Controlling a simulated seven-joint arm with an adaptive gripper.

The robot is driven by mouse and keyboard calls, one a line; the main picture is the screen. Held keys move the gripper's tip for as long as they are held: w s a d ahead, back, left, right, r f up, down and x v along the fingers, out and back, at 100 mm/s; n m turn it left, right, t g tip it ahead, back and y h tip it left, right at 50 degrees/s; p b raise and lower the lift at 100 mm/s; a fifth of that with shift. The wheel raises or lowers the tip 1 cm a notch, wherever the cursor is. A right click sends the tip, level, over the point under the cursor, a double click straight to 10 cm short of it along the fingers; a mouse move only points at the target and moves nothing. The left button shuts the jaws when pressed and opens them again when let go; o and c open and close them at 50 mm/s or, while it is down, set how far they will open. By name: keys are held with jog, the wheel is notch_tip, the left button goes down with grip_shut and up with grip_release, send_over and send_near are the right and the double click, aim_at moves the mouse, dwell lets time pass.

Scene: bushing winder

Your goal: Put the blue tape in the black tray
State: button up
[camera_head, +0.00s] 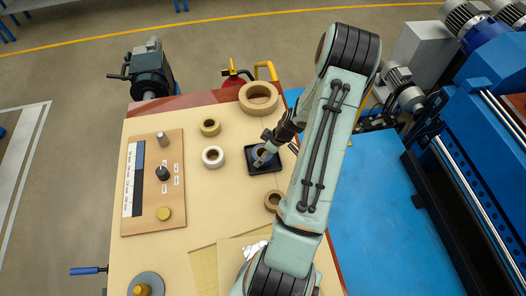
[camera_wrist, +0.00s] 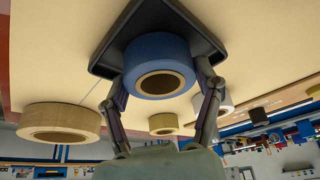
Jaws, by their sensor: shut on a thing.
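The blue tape (camera_wrist: 158,54) is a roll with a brown core, between the two fingers of my gripper (camera_wrist: 160,100) in the wrist view. My gripper is shut on it, one finger on each side. The black tray (camera_wrist: 205,38) is square and lies on the table right behind the tape. In the head view the tape (camera_head: 262,153) shows partly, over the black tray (camera_head: 264,171), with my gripper (camera_head: 264,158) at it. The tape looks within the tray's outline. I cannot tell whether it touches the tray floor.
Around the tray stand a white roll (camera_head: 213,157), a yellow roll (camera_head: 210,127), a large tan roll (camera_head: 258,97) and a small tan roll (camera_head: 273,201).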

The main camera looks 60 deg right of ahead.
jog(key=shift+f, duration=0.15)
jog(key=o, duration=1.1)
jog(key=shift+o, duration=0.2)
jog(key=v, duration=1.2)
jog(key=shift+r, duration=0.25)
jog(key=w+a+r+g, duration=0.2)
jog(key=w+a+r, duration=0.15)
jog(key=a, duration=0.55)
jog(key=w+a+r+g, duration=0.1)
jog(key=w+a+r, duration=0.1)
jog(key=a+r, duration=0.45)
jog(key=s+a+r+g, duration=0.1)
jog(key=s+a, duration=0.3)
jog(key=a, duration=0.3)
jog(key=s+a+r+m, duration=0.1)
jog(key=s+a, duration=0.4)
jog(key=a, duration=0.3)
jog(key=shift+s+g, duration=0.3)
jog(key=shift+g, duration=0.1)
